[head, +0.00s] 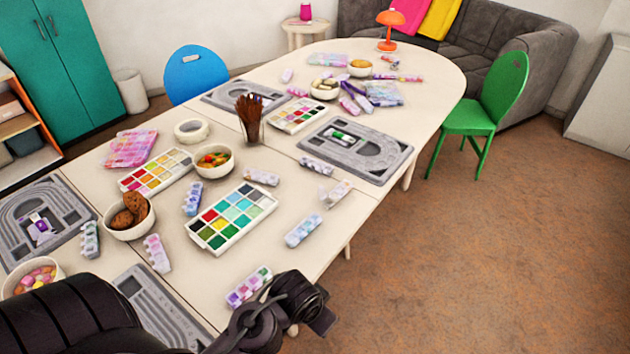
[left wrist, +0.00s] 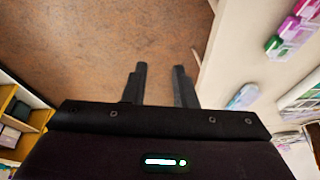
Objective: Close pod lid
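Several bead pods with small compartments lie on the table. The nearest, with pink, purple and green beads (head: 248,287), lies at the front edge beside my left gripper (head: 312,308). It also appears in the left wrist view (left wrist: 291,36). Others are a pale blue-purple pod (head: 303,230), a pale pod (head: 337,193), a blue-purple pod (head: 193,199) and a pinkish pod (head: 157,253). Their clear lids are too small to judge as open or shut. My left gripper's fingers (left wrist: 160,82) are apart and empty, over the floor beside the table. My right gripper is out of view.
The cream table (head: 290,265) holds bead palettes (head: 232,218), grey bead boards (head: 357,150), bowls (head: 214,160) and a brush glass (head: 250,118). A green chair (head: 490,105) stands at the right. The brown floor (head: 480,260) right of the table is clear.

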